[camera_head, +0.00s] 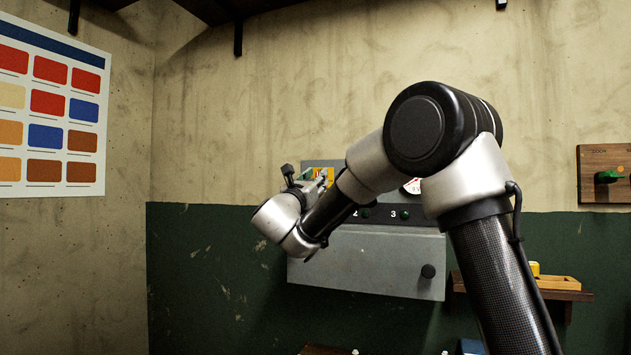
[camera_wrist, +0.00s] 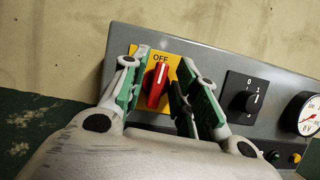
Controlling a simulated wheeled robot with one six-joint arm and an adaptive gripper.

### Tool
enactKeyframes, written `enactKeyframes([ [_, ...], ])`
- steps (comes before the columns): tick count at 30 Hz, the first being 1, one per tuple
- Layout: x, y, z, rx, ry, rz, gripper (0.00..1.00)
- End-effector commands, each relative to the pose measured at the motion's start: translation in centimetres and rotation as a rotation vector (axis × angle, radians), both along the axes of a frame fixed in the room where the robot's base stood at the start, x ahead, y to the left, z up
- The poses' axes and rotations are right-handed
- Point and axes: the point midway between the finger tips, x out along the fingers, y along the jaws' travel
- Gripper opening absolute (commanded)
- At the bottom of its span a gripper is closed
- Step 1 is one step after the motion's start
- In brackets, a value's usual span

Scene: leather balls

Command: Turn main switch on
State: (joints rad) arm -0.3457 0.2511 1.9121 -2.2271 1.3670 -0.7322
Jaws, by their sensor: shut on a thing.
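The main switch is a red rotary knob (camera_wrist: 157,85) on a yellow plate marked OFF, on the grey panel's left part in the wrist view. The knob's white mark points up towards the word OFF. My gripper (camera_wrist: 161,78) has its green-padded fingers on either side of the knob and is shut on it. Part of the plate is hidden behind the fingers. In the head view the yellow plate (camera_head: 328,173) shows only in part behind my gripper.
A black selector knob (camera_wrist: 253,98) and a round gauge (camera_wrist: 306,113) sit right of the switch. Small green buttons (camera_head: 404,215) line the panel below. A grey cabinet (camera_head: 370,262) hangs under it. A wooden shelf (camera_head: 556,293) is to the right.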

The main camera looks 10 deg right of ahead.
Motion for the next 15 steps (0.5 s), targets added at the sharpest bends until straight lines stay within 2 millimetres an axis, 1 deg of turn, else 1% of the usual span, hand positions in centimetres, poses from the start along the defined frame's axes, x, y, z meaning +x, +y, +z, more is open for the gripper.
enactKeyframes([
  [8,-0.02,0.03,-0.09,0.152,-0.109,0.001,0.06],
  [15,-0.08,-0.03,-0.11,0.336,-0.243,0.001,0.06],
])
